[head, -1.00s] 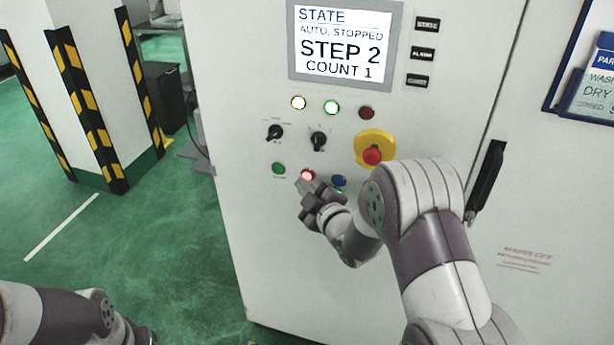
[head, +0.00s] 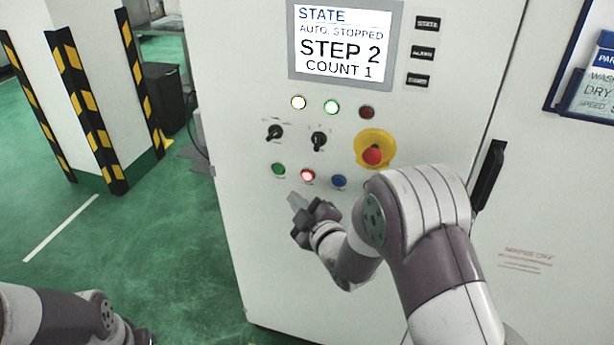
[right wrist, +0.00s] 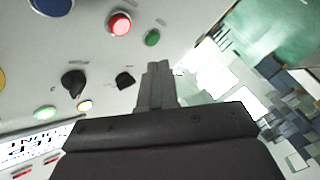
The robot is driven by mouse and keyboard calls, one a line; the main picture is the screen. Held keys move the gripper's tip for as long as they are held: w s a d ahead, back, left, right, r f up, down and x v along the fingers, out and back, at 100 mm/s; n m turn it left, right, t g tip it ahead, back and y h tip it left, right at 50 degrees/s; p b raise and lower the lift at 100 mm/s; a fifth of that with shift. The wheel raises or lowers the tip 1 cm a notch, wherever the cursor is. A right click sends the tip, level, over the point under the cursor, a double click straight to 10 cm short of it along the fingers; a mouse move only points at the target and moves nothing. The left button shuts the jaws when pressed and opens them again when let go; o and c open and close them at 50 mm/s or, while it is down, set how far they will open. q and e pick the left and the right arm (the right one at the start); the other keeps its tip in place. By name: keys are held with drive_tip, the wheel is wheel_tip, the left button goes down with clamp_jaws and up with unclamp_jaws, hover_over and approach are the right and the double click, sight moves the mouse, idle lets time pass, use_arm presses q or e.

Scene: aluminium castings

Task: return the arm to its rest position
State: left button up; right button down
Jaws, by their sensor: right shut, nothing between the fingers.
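My right gripper (head: 297,201) is in front of the control cabinet (head: 235,230), a little below the row of push buttons. Its fingers are shut with nothing between them, and they also show shut in the right wrist view (right wrist: 158,72). The red button (head: 307,175) is lit and stands just above the fingertips, apart from them; it also shows in the right wrist view (right wrist: 120,24). My left arm (head: 60,318) shows at the lower left, and its gripper cannot be made out.
The screen (head: 343,42) reads AUTO, STOPPED, STEP 2, COUNT 1. A red emergency knob (head: 372,155) on a yellow base, two black selector switches and a black door handle (head: 489,175) stick out of the cabinet. A striped pillar (head: 85,90) stands left. Green floor between is clear.

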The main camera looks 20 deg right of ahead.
idle(0.3)
drive_tip(key=s+d+f+m+g+h, duration=0.4)
drive_tip(key=s+f+m+g, duration=0.5)
drive_tip(key=s+f+g, duration=0.3)
drive_tip(key=s+a+r+m+g, duration=0.1)
drive_tip(key=s+r+m+g, duration=0.2)
drive_tip(key=s, duration=0.9)
drive_tip(key=shift+a+r+g, duration=0.2)
drive_tip(key=shift+r+g, duration=0.1)
drive_tip(key=shift+r, duration=0.6)
drive_tip(key=shift+s, duration=0.1)
